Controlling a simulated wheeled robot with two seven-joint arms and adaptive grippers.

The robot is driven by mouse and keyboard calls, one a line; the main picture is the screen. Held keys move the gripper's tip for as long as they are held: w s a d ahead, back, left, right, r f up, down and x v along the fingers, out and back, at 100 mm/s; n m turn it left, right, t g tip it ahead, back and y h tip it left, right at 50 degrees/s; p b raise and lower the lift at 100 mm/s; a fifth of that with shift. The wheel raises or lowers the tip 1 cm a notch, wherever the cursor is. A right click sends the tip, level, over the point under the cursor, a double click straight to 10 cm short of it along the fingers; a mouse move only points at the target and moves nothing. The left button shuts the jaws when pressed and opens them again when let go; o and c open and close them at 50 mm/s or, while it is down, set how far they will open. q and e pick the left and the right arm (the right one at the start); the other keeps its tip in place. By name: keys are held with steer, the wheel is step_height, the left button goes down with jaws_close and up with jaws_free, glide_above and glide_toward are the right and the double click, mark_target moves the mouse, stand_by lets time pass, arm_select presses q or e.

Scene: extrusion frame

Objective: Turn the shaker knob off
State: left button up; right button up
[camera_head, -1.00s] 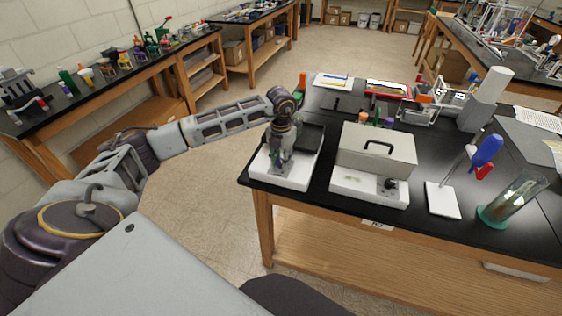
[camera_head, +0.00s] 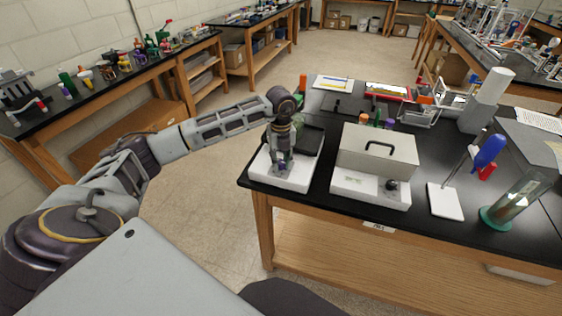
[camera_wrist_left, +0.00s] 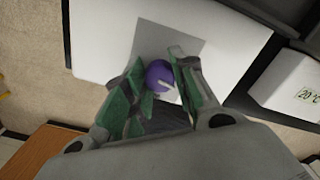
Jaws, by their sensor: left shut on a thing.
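The shaker (camera_head: 297,182) is a white box with a dark top platform, at the left front corner of the black bench. Its purple knob (camera_wrist_left: 160,76) bears a white pointer mark and sits on a grey panel on the shaker's face. My left gripper (camera_head: 282,163) reaches down in front of the shaker. In the left wrist view its green-padded fingers (camera_wrist_left: 163,85) lie on either side of the knob and are shut on it. The white mark points to the lower right in that view. My right gripper is in neither view.
A white device with a beige lid (camera_head: 375,150) and a dark knob stands just right of the shaker. Farther right are a white-based stand (camera_head: 446,202) and a glass cylinder with a green base (camera_head: 495,217). Open floor lies left of the bench.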

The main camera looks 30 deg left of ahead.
mark_target(282, 162)
arm_select(q)
steer(key=shift+r+n, duration=0.1)
steer(key=shift+n, duration=1)
steer(key=o, duration=1)
steer(key=shift+o, duration=0.2)
step_height(282, 162, up, 12)
steer(key=shift+d, duration=0.1)
stand_by(0.3)
